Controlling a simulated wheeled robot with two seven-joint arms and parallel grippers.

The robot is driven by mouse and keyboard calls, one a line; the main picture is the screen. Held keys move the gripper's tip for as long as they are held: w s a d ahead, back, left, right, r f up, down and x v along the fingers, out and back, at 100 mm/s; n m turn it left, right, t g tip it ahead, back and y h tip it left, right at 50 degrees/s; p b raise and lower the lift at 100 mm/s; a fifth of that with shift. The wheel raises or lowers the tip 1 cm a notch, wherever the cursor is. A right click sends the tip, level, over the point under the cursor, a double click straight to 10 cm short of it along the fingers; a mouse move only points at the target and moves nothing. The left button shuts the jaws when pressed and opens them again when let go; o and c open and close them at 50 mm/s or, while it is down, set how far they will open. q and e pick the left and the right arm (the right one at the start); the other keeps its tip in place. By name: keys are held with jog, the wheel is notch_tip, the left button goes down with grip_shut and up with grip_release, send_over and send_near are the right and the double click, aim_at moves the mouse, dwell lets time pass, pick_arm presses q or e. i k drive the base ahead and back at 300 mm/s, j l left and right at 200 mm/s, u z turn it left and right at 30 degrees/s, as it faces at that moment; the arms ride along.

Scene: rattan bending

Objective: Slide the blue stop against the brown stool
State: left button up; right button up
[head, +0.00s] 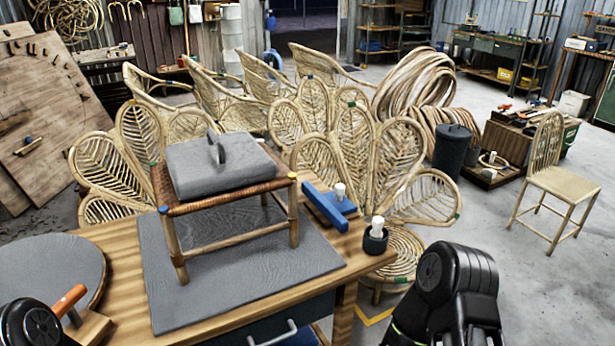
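The brown stool (228,240) stands upright on a grey mat (320,262) on the wooden table. It has a woven brown seat rim, and a thick grey pad (215,165) with an upright dark grip covers most of the seat. The blue stop (328,206) lies on the table just right of the stool, a long blue bar with a white knob (340,191) beside it. A narrow gap seems to show between the stop and the stool's right front leg; contact elsewhere is hard to tell. Neither gripper shows; only black parts of my arms appear at the bottom corners.
A dark cup with a white top (376,238) stands at the table's right corner. A round grey disc (50,270) and an orange-handled tool (69,299) are at the left. Rattan chair backs (350,150) rise behind the table. The floor at right is mostly open around a chair (556,185).

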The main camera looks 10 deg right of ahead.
aim_at(334, 197)
jog(key=i+j+z, duration=0.15)
jog(key=j, duration=0.3)
jog(key=j+z, duration=0.15)
jog(key=j, duration=0.3)
jog(key=i+j+z, duration=0.2)
jog(key=j, duration=0.25)
jog(key=l+u, duration=0.1)
jog(key=u, duration=0.75)
jog(key=l+u, duration=0.3)
jog(key=k+l+u, duration=0.25)
jog(key=l, duration=0.15)
jog(key=l+u, duration=0.3)
jog(key=k+l+u, duration=0.15)
jog(key=l+u, duration=0.15)
jog(key=k+l, duration=0.3)
jog(key=l, duration=0.25)
jog(key=k+l+u, duration=0.15)
jog(key=l, duration=0.4)
jog(key=k+l, duration=0.4)
jog(key=k+l+u, duration=0.15)
jog(key=k+l, duration=0.15)
jog(key=l, duration=0.3)
jog(key=k+l, duration=0.35)
jog(key=i+l, duration=0.15)
jog(key=i, duration=0.2)
jog(key=j+u, duration=0.05)
